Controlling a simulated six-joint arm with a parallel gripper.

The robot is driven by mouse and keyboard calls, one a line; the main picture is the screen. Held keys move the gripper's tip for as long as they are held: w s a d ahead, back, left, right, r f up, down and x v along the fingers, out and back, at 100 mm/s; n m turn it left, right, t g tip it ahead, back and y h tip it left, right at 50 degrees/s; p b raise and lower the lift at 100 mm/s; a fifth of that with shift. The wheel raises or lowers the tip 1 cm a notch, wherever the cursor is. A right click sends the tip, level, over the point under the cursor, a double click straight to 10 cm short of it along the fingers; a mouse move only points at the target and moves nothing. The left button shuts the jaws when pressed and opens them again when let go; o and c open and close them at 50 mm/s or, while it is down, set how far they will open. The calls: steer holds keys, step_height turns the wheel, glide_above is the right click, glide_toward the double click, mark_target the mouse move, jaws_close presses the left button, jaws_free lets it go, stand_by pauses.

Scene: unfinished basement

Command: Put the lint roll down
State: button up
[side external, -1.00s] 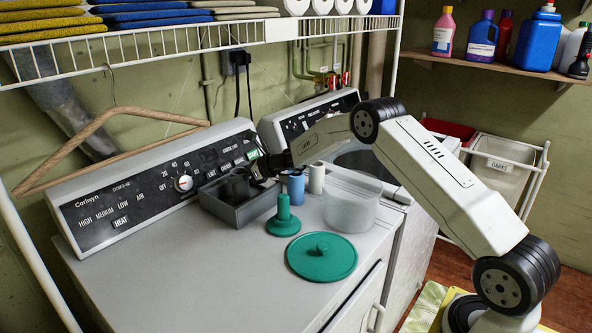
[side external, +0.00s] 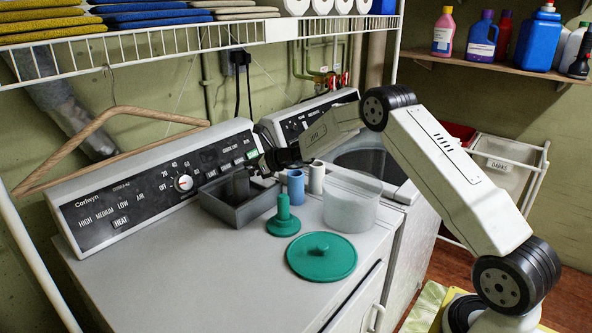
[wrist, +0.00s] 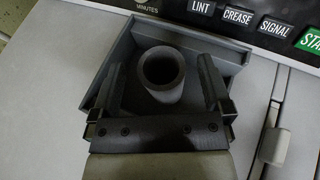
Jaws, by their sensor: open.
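The lint roll, a dark grey hollow tube (side external: 239,184), stands upright in the grey open tray (side external: 256,213) on the dryer top. In the wrist view the roll (wrist: 162,75) shows its round open end, inside the tray (wrist: 118,48). My gripper (wrist: 162,84) is open, with one finger on each side of the roll and a visible gap to each. In the side view my gripper (side external: 257,163) is at the roll's upper right, beside the control panel. The roll's lower end is hidden by the tray wall in the side view.
A blue cylinder (side external: 296,187), a pale cylinder (side external: 316,177), a green spindle (side external: 283,217), a green lid (side external: 321,262) and a clear tub (side external: 351,207) stand right of the tray. The control panel (side external: 150,186) rises behind. The dryer top's front left is clear.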

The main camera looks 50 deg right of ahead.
steer(key=v, duration=0.9)
steer(key=shift+s, duration=0.25)
steer(key=shift+d+r, duration=0.1)
steer(key=s+a+f+n+g, duration=0.3)
steer(key=s+a+n+g, duration=0.4)
steer(key=s+a+n, duration=0.5)
steer(key=s+a+f+n+g+h, duration=0.1)
steer(key=s+a+n+h, duration=0.1)
steer(key=s+n, duration=0.7)
steer(key=s+a+f+n+g+h, duration=0.1)
steer(key=s+n+h, duration=0.3)
steer(key=s+n, duration=0.5)
steer(key=shift+s+a+n, duration=0.3)
steer(key=shift+s+a, duration=0.2)
